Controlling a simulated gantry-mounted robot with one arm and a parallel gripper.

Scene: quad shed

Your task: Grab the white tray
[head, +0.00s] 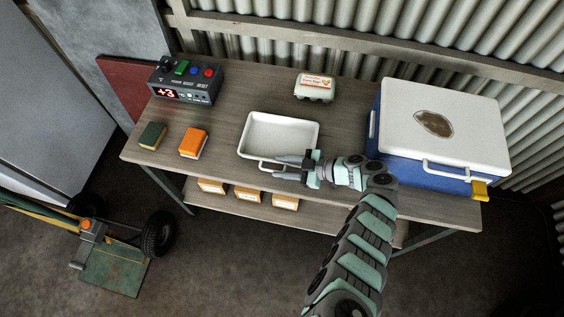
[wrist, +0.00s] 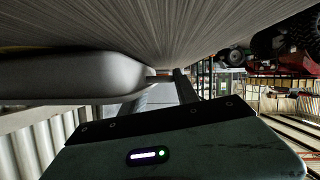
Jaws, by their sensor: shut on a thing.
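The white tray (head: 281,130) lies on the wooden table (head: 232,95), near the middle of its front edge. It is shallow and looks empty. My gripper (head: 277,163) is at the tray's front side, shut on the handle there. In the wrist view the tray's rounded pale side (wrist: 75,75) is at the left. My gripper's fingers (wrist: 165,92) reach away toward the handle, of which only a small part shows. I cannot tell whether the tray is lifted off the table.
A blue cooler (head: 440,130) with a white lid stands right of the tray. An egg carton (head: 315,87) is behind it. A control box (head: 186,82), an orange book (head: 194,142) and a green book (head: 152,135) are at the left. Several small boxes (head: 248,194) sit on the lower shelf.

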